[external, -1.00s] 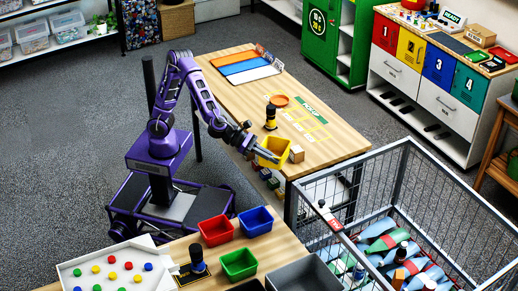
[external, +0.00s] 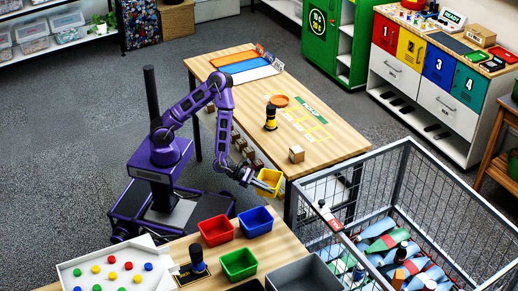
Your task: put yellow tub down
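The yellow tub (external: 268,181) is held up in the air by my gripper (external: 254,180), which is shut on its near left side. The tub is slightly tilted. It hangs in the gap between the far wooden table (external: 335,150) and the near wooden table (external: 285,246). It is above and behind the blue tub (external: 255,221) as seen from the camera. The finger contact is too small to see in detail.
On the near table stand a red tub (external: 216,231), a green tub (external: 239,264), a grey bin (external: 303,275) and a white tray of coloured pieces (external: 115,270). A wire cage (external: 400,185) with bottles is at right. A small wooden cube (external: 296,153) sits on the far table.

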